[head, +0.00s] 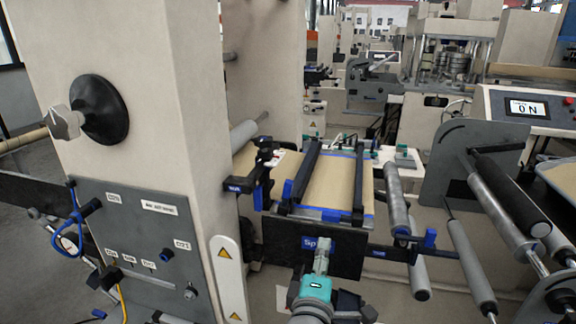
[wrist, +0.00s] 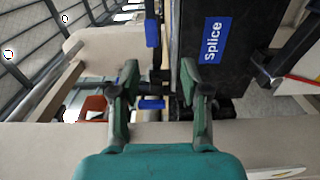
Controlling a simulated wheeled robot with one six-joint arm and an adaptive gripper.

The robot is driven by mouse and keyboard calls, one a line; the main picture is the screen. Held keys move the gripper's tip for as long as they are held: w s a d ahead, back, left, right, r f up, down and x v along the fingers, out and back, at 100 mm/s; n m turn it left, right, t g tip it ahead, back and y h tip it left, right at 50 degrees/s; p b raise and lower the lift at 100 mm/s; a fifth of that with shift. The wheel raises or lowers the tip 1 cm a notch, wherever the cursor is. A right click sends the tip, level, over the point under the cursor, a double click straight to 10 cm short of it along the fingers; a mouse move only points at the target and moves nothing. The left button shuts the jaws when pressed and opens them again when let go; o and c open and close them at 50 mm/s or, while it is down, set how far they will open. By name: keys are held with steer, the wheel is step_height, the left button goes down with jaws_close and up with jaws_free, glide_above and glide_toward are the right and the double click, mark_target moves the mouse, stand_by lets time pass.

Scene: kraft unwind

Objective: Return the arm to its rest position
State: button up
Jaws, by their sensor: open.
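My gripper (head: 321,252) is at the bottom middle of the head view, in front of the black front panel (head: 345,263) of the splice table. Its teal body is at the lower edge and its grey fingers point toward the panel. In the wrist view my gripper (wrist: 159,80) has its two fingers apart, with nothing held between them. The black panel with its blue "Splice" label (wrist: 214,40) lies beyond and right of the fingers. I cannot tell the exact gap to the panel.
The splice table carries brown kraft web (head: 336,188) under dark clamp bars (head: 301,178). A tall beige column (head: 160,140) stands close on the left with a grey control plate (head: 140,235). Rollers (head: 510,220) and a blue-ended bar (head: 430,240) are on the right.

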steer(key=s+d+f+m+g+y, duration=0.1)
steer(key=s+d+f+m+y, duration=0.15)
steer(key=s+f, duration=0.7)
steer(key=s+d+f+m+g+y, duration=0.1)
steer(key=s+d+f+y, duration=0.2)
steer(key=s+f, duration=0.7)
steer(key=s+d+m, duration=0.3)
steer(key=s+m, duration=0.8)
steer(key=s, duration=1.3)
steer(key=shift+s+d+f, duration=0.15)
